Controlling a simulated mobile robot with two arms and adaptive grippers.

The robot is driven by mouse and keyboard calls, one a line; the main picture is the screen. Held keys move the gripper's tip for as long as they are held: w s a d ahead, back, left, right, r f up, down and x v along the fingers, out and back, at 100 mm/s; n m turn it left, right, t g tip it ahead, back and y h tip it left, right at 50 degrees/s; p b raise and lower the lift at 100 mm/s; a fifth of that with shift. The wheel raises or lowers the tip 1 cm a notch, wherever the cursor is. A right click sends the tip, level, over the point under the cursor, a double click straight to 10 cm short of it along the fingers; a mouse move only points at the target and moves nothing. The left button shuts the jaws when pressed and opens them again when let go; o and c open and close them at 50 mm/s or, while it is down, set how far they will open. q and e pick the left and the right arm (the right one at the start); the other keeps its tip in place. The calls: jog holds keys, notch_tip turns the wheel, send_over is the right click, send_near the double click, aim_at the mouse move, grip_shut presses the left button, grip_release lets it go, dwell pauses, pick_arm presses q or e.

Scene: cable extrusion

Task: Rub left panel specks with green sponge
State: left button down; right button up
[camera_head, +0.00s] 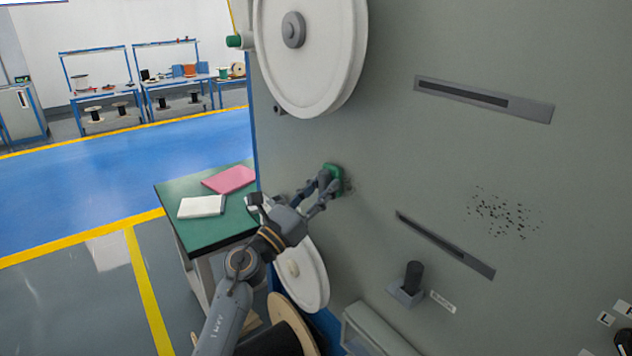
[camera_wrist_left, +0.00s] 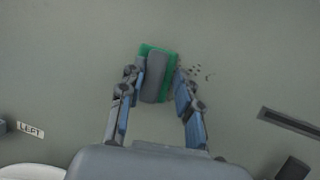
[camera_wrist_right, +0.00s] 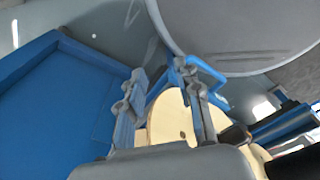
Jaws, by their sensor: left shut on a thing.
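The green sponge (camera_head: 333,173) with a grey grip is held against the grey-green machine panel, left of its middle. My left gripper (camera_head: 329,183) is shut on the sponge's grey grip. In the left wrist view the sponge (camera_wrist_left: 158,52) sits between the two fingertips (camera_wrist_left: 156,82), flat to the panel as far as I can tell. A few dark specks (camera_wrist_left: 199,71) show just right of it; the sponge hides whatever is beneath. A larger patch of dark specks (camera_head: 505,213) lies further right on the panel. My right gripper (camera_wrist_right: 160,72) is open and empty in the right wrist view.
A large white wheel (camera_head: 310,50) juts from the panel above my left gripper; a smaller white wheel (camera_head: 302,274) is below. A slotted plate (camera_head: 445,246) and a black knob (camera_head: 412,275) are right of it. A green table (camera_head: 215,230) stands at left. A LEFT label (camera_wrist_left: 30,130) shows.

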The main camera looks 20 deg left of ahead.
pick_arm(q)
jog(key=shift+s+d+p, duration=0.5)
jog(key=shift+s+d, duration=0.4)
jog(key=shift+d, duration=0.3)
jog(key=shift+s+d+p, duration=0.45)
jog(key=shift+s+d, duration=0.4)
jog(key=shift+d, duration=0.35)
jog(key=shift+s+d, duration=0.55)
jog(key=shift+d, duration=0.05)
jog(key=shift+w+a+f+b, duration=0.1)
jog(key=shift+w+a+b, duration=0.3)
jog(key=shift+w+a, duration=0.75)
jog(key=shift+a, duration=0.3)
jog(key=shift+w+a+b, duration=0.8)
jog(key=shift+a+b, duration=0.15)
jog(key=shift+a, duration=0.1)
jog(key=shift+w+a+b, duration=0.8)
jog(key=shift+a+b, duration=0.15)
jog(key=shift+a, duration=0.05)
jog(key=shift+w+a, duration=0.45)
jog(key=shift+a, duration=0.1)
